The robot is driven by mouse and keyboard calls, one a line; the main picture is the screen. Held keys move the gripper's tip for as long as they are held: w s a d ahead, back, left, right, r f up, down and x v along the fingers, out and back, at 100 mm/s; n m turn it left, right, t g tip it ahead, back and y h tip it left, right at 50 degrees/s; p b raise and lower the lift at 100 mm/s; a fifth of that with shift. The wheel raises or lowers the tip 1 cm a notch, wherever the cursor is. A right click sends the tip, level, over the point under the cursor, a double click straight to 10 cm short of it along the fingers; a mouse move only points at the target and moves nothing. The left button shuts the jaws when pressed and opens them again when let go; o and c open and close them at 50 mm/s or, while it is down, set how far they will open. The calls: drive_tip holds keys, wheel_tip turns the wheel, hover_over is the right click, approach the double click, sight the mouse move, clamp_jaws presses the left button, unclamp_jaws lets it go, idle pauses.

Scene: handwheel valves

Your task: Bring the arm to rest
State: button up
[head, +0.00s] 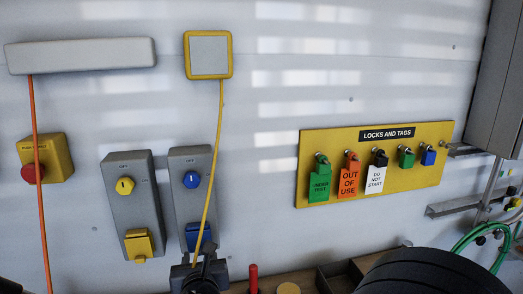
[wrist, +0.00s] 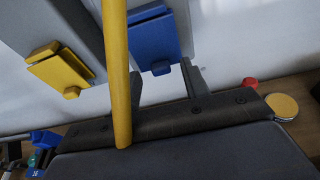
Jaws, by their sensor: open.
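My gripper (wrist: 165,85) is open and empty in the wrist view, its two grey fingers apart and pointing to the wall. In the head view my dark gripper (head: 200,276) shows at the bottom edge, below the two grey switch boxes. A yellow cord (head: 215,140) hangs from a yellow-framed plate (head: 208,55) and runs down across my gripper. In the wrist view the yellow cord (wrist: 115,60) passes in front of the left finger and the gripper body; I cannot tell whether it touches. No handwheel valve is clearly visible.
Grey switch boxes with a yellow latch (head: 138,245) and a blue latch (head: 198,236) are close ahead. A red button (head: 29,173) and an orange cord (head: 39,180) are left. A yellow locks-and-tags board (head: 428,165) is right. A shelf below holds a red item (head: 253,278).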

drive_tip(key=shift+s+r+g+h+p, duration=0.3)
drive_tip(key=shift+r+g+p, duration=0.35)
drive_tip(key=shift+p, duration=2.35)
